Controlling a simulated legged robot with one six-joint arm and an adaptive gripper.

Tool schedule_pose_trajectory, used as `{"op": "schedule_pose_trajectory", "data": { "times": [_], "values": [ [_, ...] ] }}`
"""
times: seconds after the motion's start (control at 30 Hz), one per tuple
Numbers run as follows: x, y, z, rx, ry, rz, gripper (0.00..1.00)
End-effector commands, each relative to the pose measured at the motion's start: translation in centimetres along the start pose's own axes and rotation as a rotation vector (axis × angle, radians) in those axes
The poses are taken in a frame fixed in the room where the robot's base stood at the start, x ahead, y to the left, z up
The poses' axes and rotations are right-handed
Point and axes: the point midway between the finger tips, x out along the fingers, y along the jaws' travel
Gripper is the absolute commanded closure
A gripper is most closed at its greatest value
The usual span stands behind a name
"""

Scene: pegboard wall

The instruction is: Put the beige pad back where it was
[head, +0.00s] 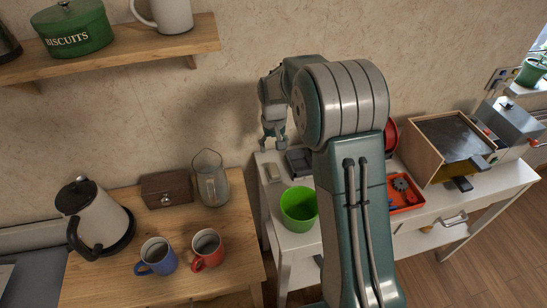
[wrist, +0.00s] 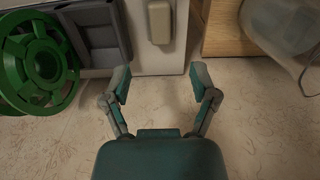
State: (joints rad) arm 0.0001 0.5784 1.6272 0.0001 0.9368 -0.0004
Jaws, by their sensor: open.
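The beige pad (head: 272,172) lies on the white table's top, near its left end and beside a dark grey tray. In the wrist view the pad (wrist: 159,22) is a small rounded block ahead of my fingers, in line with the gap between them. My gripper (head: 273,141) is above the back left corner of the white table, close to the wall. In the wrist view my gripper (wrist: 161,82) has its two fingers spread apart with nothing between them. The fingers are apart from the pad.
The dark grey tray (head: 300,161) and a green cup (head: 299,208) stand near the pad. A green spool-like thing (wrist: 40,65) shows at the wrist view's left. The wooden table (head: 110,215) holds a glass jug (head: 211,178), wooden box, kettle and mugs. The wall is close behind.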

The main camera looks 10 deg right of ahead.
Motion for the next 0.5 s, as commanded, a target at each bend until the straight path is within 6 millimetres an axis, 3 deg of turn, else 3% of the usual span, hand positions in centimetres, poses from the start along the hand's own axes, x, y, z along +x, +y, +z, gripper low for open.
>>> {"op": "schedule_pose_trajectory", "data": {
  "times": [0.27, 0.5],
  "values": [
    [-2.7, 0.0, 0.6, 0.000, 0.015, 0.000, 0.24],
    [-7.9, 0.0, 3.9, 0.000, 0.081, 0.000, 0.24]
  ]
}}
